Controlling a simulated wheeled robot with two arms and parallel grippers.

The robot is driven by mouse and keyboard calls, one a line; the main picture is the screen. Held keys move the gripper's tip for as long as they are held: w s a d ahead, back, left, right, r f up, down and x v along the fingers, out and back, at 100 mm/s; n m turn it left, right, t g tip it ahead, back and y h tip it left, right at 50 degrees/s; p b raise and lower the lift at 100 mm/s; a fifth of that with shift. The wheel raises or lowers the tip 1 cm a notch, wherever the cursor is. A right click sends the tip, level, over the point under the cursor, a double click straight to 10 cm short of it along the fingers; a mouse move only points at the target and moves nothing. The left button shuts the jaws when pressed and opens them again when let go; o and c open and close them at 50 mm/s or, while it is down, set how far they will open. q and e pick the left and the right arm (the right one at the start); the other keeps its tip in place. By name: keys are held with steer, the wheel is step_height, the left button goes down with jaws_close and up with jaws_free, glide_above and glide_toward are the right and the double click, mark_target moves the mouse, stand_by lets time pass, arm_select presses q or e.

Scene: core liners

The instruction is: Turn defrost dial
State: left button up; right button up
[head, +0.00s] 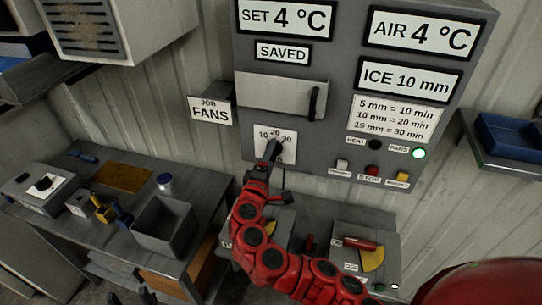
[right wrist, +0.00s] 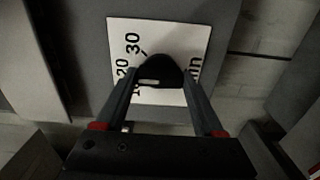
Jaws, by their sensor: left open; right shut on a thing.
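The defrost dial is a dark knob on a white card (head: 288,134) marked 10, 20, 30 on the grey control panel (head: 345,150). In the right wrist view the dial (right wrist: 160,70) sits between my right gripper's (right wrist: 162,80) two fingers, which are closed on its sides. In the head view my right gripper (head: 272,158) covers most of the dial. Which number the dial points at I cannot tell. The panel reads ICE 10 mm (head: 407,80), and a chart (head: 395,117) gives 10 mm = 20 min.
A covered slot with a black handle (head: 314,104) is just above the dial. Below right are a white button (head: 342,165), a red STOP button (head: 372,171) and a yellow button (head: 402,177). The FANS lamp (head: 419,154) is green. A bench with an open bin (head: 163,222) stands left.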

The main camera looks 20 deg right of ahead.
steer(key=shift+f, duration=0.15)
steer(key=o, duration=1.4)
steer(key=shift+s, duration=0.1)
steer(key=b+v, duration=0.3)
steer(key=v, duration=1.4)
steer(key=shift+s+a, duration=0.1)
steer(key=shift+a, duration=0.1)
